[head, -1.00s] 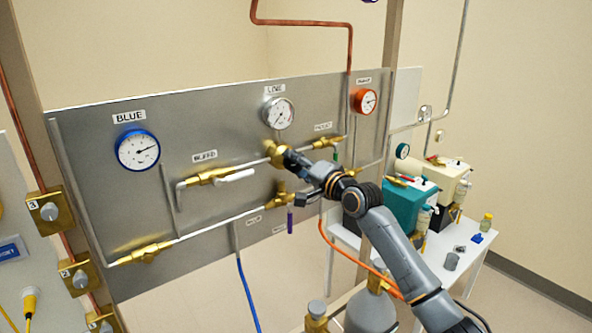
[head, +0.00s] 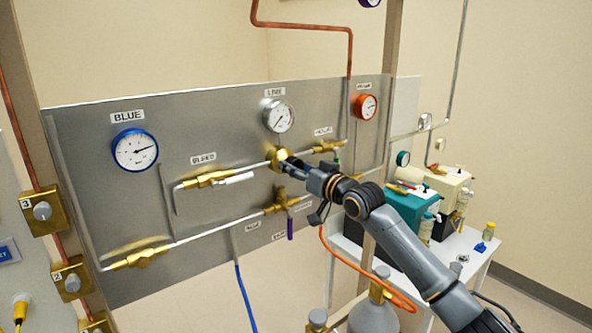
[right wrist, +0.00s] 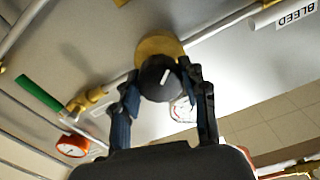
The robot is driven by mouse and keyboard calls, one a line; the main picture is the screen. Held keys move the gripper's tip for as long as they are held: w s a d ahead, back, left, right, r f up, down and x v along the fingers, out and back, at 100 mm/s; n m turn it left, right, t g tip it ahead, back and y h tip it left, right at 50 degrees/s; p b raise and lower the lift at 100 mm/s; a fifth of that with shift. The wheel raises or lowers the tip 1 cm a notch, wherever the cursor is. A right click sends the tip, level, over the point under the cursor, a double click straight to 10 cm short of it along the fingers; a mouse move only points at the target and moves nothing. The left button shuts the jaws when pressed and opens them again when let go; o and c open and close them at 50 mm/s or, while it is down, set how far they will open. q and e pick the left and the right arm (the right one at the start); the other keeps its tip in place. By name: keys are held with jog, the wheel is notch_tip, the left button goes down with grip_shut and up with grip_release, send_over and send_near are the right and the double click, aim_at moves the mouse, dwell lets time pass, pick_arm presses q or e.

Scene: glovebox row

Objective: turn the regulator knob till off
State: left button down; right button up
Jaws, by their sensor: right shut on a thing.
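The regulator's round brass body (head: 276,158) sits on the grey panel below the LINE gauge (head: 279,116). My right gripper (head: 291,166) is at its front and hides most of the knob in the head view. In the right wrist view the black knob (right wrist: 158,84) with a white pointer mark stands in front of the brass body (right wrist: 160,47). The fingers of my right gripper (right wrist: 165,78) are on both sides of the knob, shut on it. The mark slants up to the right in that view. My left gripper is not in view.
The BLEED valve (head: 210,179) with a white handle is left of the regulator. A valve with a purple handle (head: 290,228) hangs below my right gripper. A blue gauge (head: 135,150) is at left, an orange gauge (head: 365,107) at right. A white table (head: 462,245) holds pumps.

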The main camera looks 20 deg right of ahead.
jog(key=shift+f+n, duration=0.1)
jog(key=shift+n, duration=0.5)
jog(key=o, duration=1.2)
jog(key=shift+c, duration=0.2)
jog(key=v, duration=1.2)
